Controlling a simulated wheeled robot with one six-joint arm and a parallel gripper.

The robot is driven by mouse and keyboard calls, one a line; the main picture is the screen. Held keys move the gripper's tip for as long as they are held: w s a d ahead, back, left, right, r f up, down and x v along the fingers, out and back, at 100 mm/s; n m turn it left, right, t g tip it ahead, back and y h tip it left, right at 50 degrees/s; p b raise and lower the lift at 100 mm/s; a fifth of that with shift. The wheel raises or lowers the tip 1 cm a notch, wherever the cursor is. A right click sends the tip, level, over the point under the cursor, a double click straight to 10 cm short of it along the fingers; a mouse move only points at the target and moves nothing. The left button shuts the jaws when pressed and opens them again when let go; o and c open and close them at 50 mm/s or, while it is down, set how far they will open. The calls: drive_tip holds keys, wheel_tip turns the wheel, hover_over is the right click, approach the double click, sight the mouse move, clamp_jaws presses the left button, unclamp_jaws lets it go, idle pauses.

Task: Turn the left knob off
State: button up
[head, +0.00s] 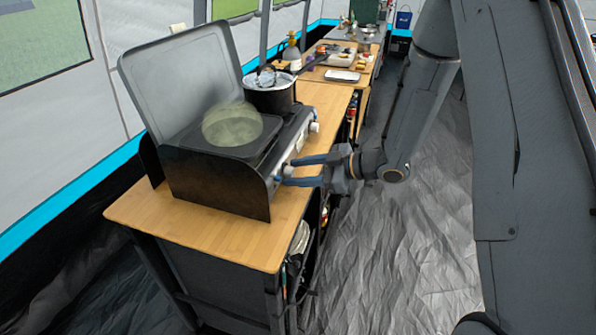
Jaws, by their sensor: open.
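A black camp stove (215,183) with its grey lid (178,75) raised stands on a wooden-topped table. Its front faces right and carries white knobs. The knob nearest me, the left knob (287,170), is at my gripper (285,174). My gripper reaches in from the right with its two blue fingers apart, one above the other, at the stove front. The fingers seem to be around or just in front of the knob; I cannot tell if they touch it. The farther knob (314,127) is white and clear of my gripper. The knob's exact angle is too small to read.
A pale green translucent round shape (232,126) sits over the near burner. A dark pot (270,92) stands on the far burner. The wooden tabletop (205,228) is bare in front. A second table behind holds a bottle (292,54) and trays. The grey floor (400,250) at right is open.

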drive_tip(key=c, duration=1.1)
drive_tip(key=shift+o, duration=0.2)
drive_tip(key=shift+g+p, duration=0.3)
drive_tip(key=shift+p, duration=0.05)
drive_tip(key=shift+w+m+g+p, duration=0.1)
drive_tip(key=shift+m+g+p, duration=0.3)
drive_tip(key=shift+m+p, duration=0.35)
drive_tip(key=shift+w+m+g+y+p, duration=0.15)
drive_tip(key=shift+m+g+y+p, duration=0.5)
drive_tip(key=shift+m, duration=0.6)
drive_tip(key=m, duration=0.1)
drive_tip(key=m+g, duration=0.1)
drive_tip(key=m+y, duration=0.1)
drive_tip(key=shift+w+d+f+g+b, duration=0.1)
drive_tip(key=shift+w+f+g+b, duration=0.05)
drive_tip(key=shift+f+g+b, duration=0.15)
drive_tip(key=shift+m+g+y+b, duration=0.55)
drive_tip(key=shift+m, duration=0.85)
